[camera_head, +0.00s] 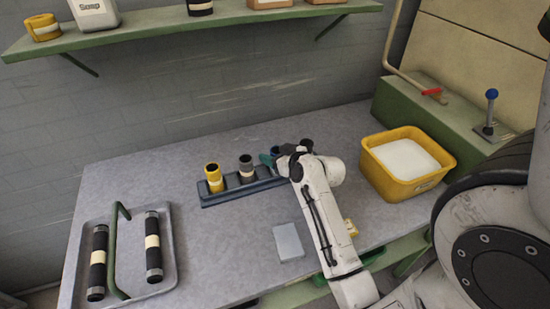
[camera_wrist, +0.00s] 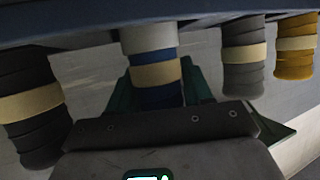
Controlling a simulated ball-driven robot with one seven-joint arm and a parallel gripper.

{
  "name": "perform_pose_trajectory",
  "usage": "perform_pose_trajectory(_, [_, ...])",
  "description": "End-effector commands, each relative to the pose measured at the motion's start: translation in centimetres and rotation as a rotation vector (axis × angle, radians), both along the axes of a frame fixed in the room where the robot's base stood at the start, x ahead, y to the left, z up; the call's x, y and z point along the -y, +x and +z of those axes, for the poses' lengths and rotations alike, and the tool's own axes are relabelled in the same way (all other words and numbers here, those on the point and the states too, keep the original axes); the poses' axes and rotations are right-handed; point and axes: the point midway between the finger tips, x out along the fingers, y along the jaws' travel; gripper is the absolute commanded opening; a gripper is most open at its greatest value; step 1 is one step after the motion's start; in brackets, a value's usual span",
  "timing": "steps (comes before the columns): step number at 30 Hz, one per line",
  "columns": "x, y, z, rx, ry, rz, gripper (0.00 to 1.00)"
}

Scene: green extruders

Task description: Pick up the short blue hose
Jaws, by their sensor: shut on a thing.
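The short blue hose (camera_wrist: 154,58) has a tan band and sits between the dark green fingers of my gripper (camera_wrist: 155,92) in the wrist view. My gripper is shut on it. A pale grey cylinder shows between its blue part and the dark blue rack (camera_wrist: 60,30); I cannot tell whether this is a peg or the hose's end. In the head view a bit of the blue hose (camera_head: 275,151) shows beside my gripper (camera_head: 272,159), at the right part of the rack (camera_head: 225,198). My gripper and wrist hide the rest.
A yellow hose (camera_head: 213,178) and a grey hose (camera_head: 246,168) stand in the rack to the left. A black hose (camera_wrist: 30,115) is close on the other side. A yellow tub (camera_head: 408,185) stands right; a tray (camera_head: 80,255) with two black hoses lies left.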

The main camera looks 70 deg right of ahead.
Motion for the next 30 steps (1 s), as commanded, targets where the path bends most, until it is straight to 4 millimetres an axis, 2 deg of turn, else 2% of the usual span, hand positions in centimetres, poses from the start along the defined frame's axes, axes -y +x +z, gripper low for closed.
perform_pose_trajectory(5, [0.0, 0.1, 0.9, 0.003, -0.003, 0.002, 0.12])
perform_pose_trajectory(10, [0.1, 0.1, 3.2, 0.005, -0.005, 0.0, 0.12])
perform_pose_trajectory(14, [-1.6, -1.4, 5.5, 0.002, -0.005, 0.002, 0.12])
perform_pose_trajectory(18, [-3.8, -3.3, 9.1, 0.003, -0.007, 0.001, 0.12])
perform_pose_trajectory(23, [-7.3, -6.2, 10.8, 0.0, -0.003, 0.002, 0.12])
perform_pose_trajectory(24, [-7.9, -6.8, 11.6, -0.003, 0.001, 0.001, 0.12])
perform_pose_trajectory(27, [-9.3, -8.0, 12.6, -0.004, 0.002, 0.002, 0.12])
perform_pose_trajectory(30, [-9.7, -8.3, 13.0, -0.002, 0.002, 0.002, 0.12])
